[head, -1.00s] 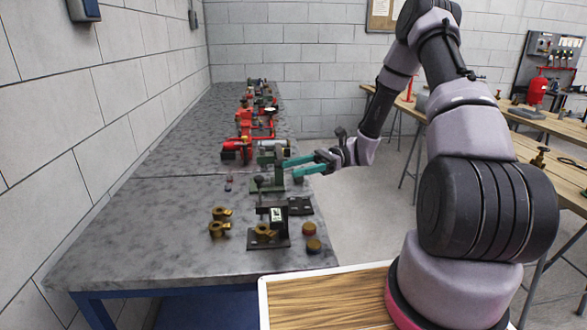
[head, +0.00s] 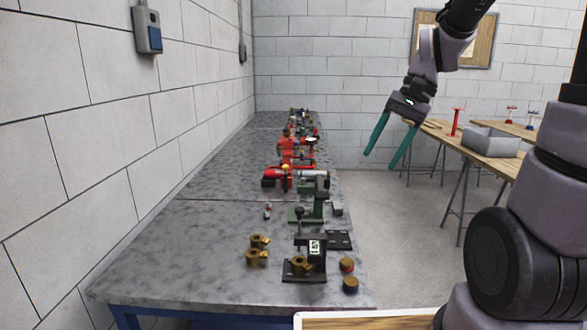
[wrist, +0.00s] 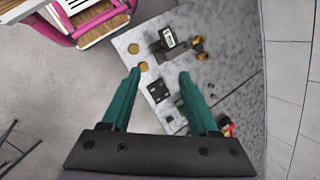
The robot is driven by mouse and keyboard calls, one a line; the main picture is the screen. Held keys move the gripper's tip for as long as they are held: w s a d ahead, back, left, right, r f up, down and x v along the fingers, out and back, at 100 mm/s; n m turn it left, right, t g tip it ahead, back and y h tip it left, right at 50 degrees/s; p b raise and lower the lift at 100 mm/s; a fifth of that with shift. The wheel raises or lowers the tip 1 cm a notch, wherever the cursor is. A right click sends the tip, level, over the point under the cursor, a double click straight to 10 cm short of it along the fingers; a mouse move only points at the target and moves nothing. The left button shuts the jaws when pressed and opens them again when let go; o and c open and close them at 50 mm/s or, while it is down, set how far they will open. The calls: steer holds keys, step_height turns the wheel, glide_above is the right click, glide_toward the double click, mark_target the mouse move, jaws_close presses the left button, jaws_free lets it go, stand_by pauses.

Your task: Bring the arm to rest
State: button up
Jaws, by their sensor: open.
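My gripper (head: 388,145) is open and empty, with its two teal fingers spread and pointing down. In the head view it hangs in the air to the right of the grey stone workbench (head: 150,262), above the bench top's height. The wrist view looks down past the open fingers (wrist: 158,88) at the near end of the bench, with nothing between the fingertips. My arm comes down from the top right of the head view, and its upper part is cut off by the frame.
On the bench stand a black fixture (head: 316,250), brass fittings (head: 258,250), round brass caps (head: 348,275), a green stand (head: 318,203) and a red pump assembly (head: 283,178). Wooden tables (head: 470,150) stand at the right. Floor between is clear.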

steer(key=s+d+r+n+t+h, duration=0.1)
steer(key=s+d+r+t, duration=0.1)
steer(key=r, duration=0.3)
steer(key=s+d+r+n+t+h, duration=0.1)
steer(key=s+d+r+t+h, duration=0.1)
steer(key=s+d+r+t, duration=0.1)
steer(key=s+r+t, duration=0.1)
steer(key=r+t, duration=0.1)
steer(key=shift+s+d+t, duration=0.25)
steer(key=shift+t, duration=0.05)
